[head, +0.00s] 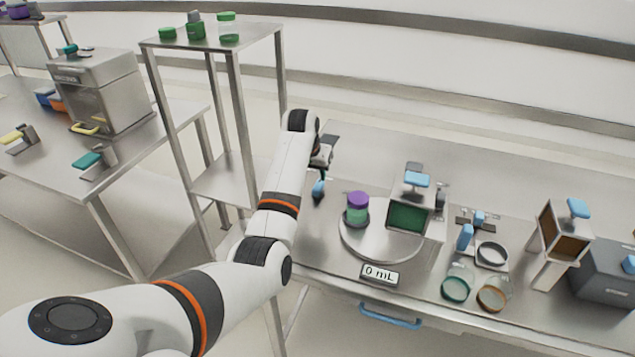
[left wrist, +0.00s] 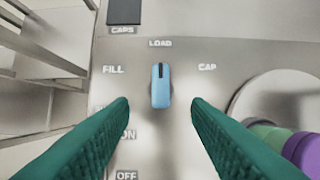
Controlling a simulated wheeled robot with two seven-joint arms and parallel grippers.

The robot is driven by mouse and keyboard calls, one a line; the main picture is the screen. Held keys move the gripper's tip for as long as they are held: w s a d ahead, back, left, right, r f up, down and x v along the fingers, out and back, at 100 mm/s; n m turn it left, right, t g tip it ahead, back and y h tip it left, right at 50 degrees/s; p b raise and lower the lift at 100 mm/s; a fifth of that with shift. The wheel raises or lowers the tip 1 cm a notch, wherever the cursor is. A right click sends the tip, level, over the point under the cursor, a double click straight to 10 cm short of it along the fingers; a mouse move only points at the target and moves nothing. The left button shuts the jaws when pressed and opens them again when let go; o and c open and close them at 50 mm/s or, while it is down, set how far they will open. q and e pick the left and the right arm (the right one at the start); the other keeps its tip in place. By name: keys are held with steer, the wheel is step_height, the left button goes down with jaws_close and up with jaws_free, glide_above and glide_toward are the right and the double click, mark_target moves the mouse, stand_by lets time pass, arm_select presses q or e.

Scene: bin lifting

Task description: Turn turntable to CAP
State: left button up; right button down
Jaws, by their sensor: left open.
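The blue selector knob (left wrist: 161,92) stands on the steel panel in the left wrist view, its black mark toward LOAD. FILL is printed to its left and CAP (left wrist: 207,67) to its right. My left gripper (left wrist: 160,104) is open, with one green finger on each side of the knob and a gap to both. In the head view the gripper (head: 322,165) is over the knob (head: 318,188) at the bench's left end. The round turntable (head: 385,246) carries a green container with a purple top (head: 357,203). My right gripper is not in view.
A dispenser with a green window (head: 408,216) stands at the turntable's right rear. A "0 mL" display (head: 379,275) is in front. A tall steel shelf (head: 262,34) stands left of my arm. ON and OFF labels (left wrist: 127,175) lie below the knob.

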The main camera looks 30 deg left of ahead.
mark_target(318, 185)
arm_select(q)
steer(key=x, duration=0.5)
steer(key=shift+w+f, duration=0.25)
steer(key=shift+w+a+f, duration=0.1)
steer(key=shift+w+f, duration=0.05)
steer(key=shift+f, duration=0.45)
steer(key=shift+w+f, duration=0.2)
steer(key=shift+f, duration=0.15)
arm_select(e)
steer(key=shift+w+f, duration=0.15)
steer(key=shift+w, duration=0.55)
arm_select(q)
steer(key=shift+c, duration=1.1)
jaws_close()
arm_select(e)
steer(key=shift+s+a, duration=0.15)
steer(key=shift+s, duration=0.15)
